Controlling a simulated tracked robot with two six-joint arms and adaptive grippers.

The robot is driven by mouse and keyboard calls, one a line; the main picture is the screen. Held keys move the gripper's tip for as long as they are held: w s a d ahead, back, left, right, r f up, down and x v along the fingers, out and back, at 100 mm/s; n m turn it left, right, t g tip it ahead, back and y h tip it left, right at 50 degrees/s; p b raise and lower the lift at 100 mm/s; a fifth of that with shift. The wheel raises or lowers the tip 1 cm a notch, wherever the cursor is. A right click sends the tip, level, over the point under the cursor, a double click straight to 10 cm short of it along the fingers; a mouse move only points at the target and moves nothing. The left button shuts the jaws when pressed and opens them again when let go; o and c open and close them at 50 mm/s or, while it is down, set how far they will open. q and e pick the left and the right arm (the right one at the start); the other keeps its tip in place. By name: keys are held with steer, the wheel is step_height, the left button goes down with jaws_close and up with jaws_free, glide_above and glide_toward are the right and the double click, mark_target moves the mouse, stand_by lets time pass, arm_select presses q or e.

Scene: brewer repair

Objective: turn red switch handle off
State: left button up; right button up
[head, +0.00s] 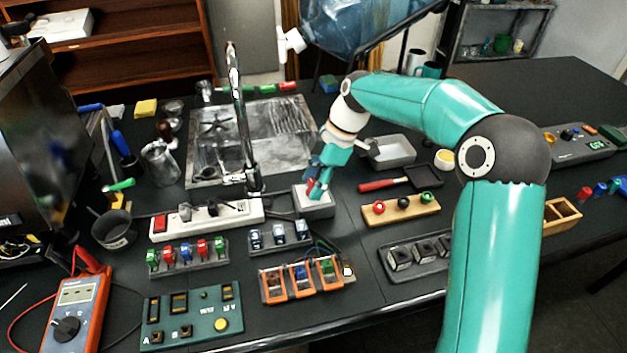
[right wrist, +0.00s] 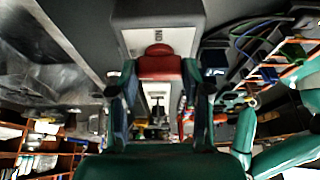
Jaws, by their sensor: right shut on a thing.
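The red switch handle (head: 311,186) stands on a small grey switch box (head: 316,209) near the middle of the bench. My right gripper (head: 318,184) reaches down to it from the upper right, shut on the handle. In the right wrist view the red handle (right wrist: 161,66) sits between the two fingers of my right gripper (right wrist: 160,76), with the grey box (right wrist: 160,14) just beyond it. The fingers partly cover the handle in the head view, so its exact position is hard to tell. My left gripper is not in view.
A white power strip (head: 208,216) with plugs lies left of the box. A metal faucet (head: 240,120) rises behind it beside a sink plate. A red-handled tool (head: 378,185) and a wooden knob block (head: 401,209) lie to the right. Connector racks (head: 279,237) stand in front.

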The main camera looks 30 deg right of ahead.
steer(key=shift+d, duration=0.15)
steer(key=o, duration=1.2)
steer(key=shift+c, duration=0.2)
steer(key=w+v, duration=0.1)
steer(key=v, duration=1)
steer(key=shift+s+d+r, duration=0.25)
steer(key=shift+s+r, duration=0.15)
steer(key=shift+s, duration=0.1)
